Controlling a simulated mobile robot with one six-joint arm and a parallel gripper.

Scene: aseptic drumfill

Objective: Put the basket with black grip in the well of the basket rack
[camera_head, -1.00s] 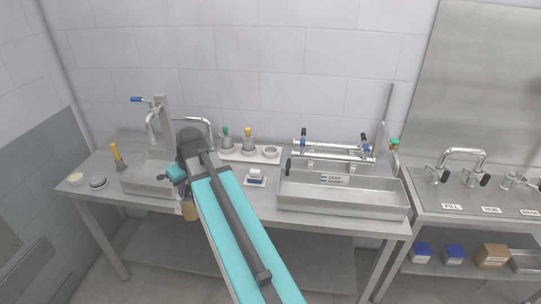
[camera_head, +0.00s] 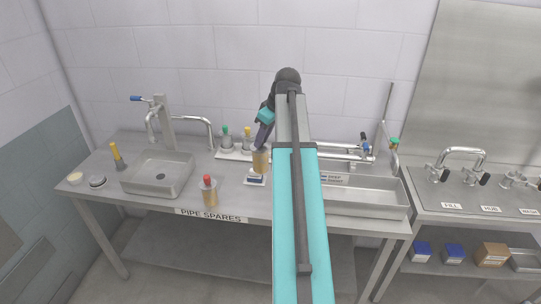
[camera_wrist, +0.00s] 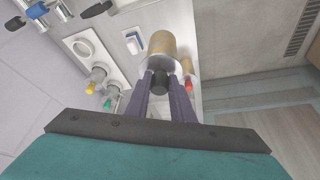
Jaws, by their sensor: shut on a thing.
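My gripper (camera_wrist: 163,90) is shut on the black grip (camera_wrist: 159,82) of a basket. The basket's tan cylinder (camera_wrist: 161,48) hangs below the jaws; in the head view this basket (camera_head: 260,160) looks roughly upright, in front of the basket rack. The basket rack (camera_head: 229,155) is a pale tray at the back of the table. It carries a basket with green grip (camera_wrist: 109,101) and one with yellow grip (camera_wrist: 95,82). The rack's well (camera_wrist: 83,47) shows as an empty ring in the wrist view; my arm hides it in the head view.
A basket with red grip (camera_head: 209,193) stands near the table's front edge. A small white and blue block (camera_head: 254,178) lies below the held basket. A sink (camera_head: 160,176) is at left, a steel trough (camera_head: 365,195) at right behind my arm. Another yellow-handled item (camera_head: 118,158) stands at far left.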

